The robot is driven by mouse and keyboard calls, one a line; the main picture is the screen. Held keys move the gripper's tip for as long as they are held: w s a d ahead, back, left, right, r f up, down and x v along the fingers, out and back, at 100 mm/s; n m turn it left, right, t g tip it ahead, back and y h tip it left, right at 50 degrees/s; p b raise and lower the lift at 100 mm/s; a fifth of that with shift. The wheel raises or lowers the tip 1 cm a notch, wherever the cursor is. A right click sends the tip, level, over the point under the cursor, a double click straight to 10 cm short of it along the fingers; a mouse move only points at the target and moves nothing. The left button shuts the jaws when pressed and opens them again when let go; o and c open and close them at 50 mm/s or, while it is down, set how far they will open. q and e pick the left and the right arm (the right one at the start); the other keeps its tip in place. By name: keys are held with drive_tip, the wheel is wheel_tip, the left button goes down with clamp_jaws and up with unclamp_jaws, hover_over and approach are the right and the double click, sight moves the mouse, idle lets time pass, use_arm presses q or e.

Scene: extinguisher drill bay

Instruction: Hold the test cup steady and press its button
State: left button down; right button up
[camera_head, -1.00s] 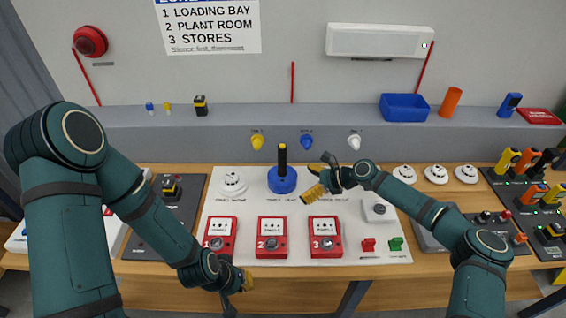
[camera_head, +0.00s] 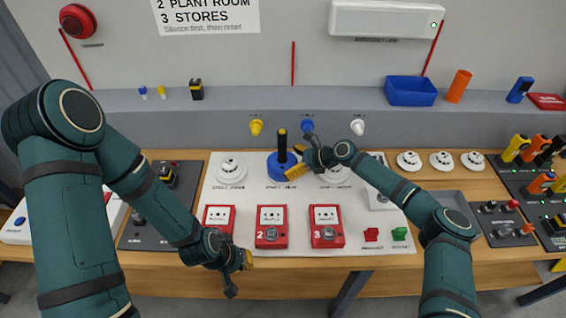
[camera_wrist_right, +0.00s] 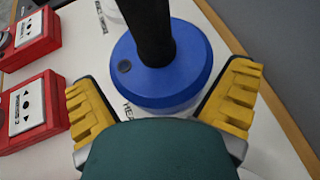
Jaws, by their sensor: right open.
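The test cup (camera_head: 284,168) appears to be the blue round body with an upright black handle on the white board at the table's middle. In the right wrist view the cup (camera_wrist_right: 165,75) shows a small dark round spot, perhaps its button, on its upper face. My right gripper (camera_head: 297,170) is close to the cup's right side. In the wrist view its yellow-padded fingers (camera_wrist_right: 162,105) are spread, one on each side of the cup's near part, with nothing gripped. My left gripper (camera_head: 238,266) hangs at the table's front edge, near the left red call point; its fingers are unclear.
Red call points (camera_head: 271,228) line the board's front. A white detector (camera_head: 231,172) sits left of the cup; another is partly hidden behind my right gripper. A grey box (camera_head: 381,197) and red and green pieces (camera_head: 371,234) lie right. A blue bin (camera_head: 411,91) is on the shelf.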

drive_tip(key=shift+x, duration=1.15)
drive_tip(key=c, duration=0.4)
drive_tip(key=shift+c, duration=0.2)
idle(0.5)
